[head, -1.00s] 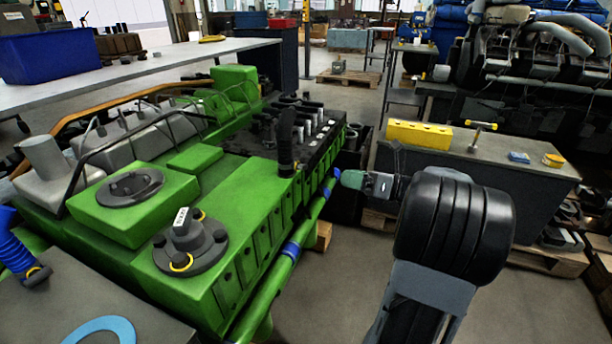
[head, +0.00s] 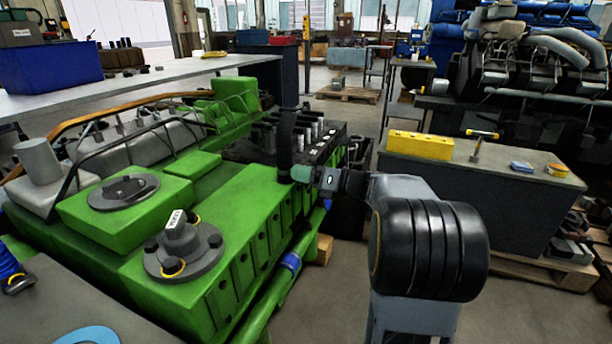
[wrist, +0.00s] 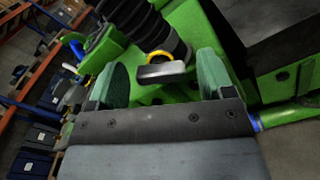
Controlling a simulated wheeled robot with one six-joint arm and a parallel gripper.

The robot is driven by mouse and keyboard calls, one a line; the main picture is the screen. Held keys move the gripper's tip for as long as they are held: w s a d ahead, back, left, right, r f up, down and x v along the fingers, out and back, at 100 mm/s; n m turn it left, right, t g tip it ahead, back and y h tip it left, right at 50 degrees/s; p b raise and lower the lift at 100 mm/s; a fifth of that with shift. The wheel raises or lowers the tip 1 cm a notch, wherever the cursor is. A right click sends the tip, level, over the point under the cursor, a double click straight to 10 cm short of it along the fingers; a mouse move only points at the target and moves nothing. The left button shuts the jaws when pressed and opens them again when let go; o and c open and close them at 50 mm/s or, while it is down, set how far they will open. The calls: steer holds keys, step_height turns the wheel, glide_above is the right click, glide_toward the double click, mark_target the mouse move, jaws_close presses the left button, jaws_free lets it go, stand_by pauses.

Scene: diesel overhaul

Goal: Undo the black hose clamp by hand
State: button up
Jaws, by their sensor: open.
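A black ribbed hose (head: 286,135) stands upright at the edge of the green engine (head: 235,205); it also shows in the wrist view (wrist: 146,25). In the wrist view, a yellow ring (wrist: 159,57) and a grey-black clamp tab (wrist: 162,71) sit at the hose's lower end. My gripper (wrist: 163,78) has its two green fingers spread apart, with the tab between and beyond them. I see no finger touching it. In the head view, my gripper (head: 292,173) is at the hose's foot and hides the clamp there.
A grey flange (head: 190,256) with a white labelled block lies on the engine's near end. A blue hose (head: 9,266) is at the left edge. A bench (head: 485,175) with a yellow box (head: 420,145) stands right of my arm.

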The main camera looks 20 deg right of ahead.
steer(key=c, duration=0.9)
steer(key=shift+n, duration=0.3)
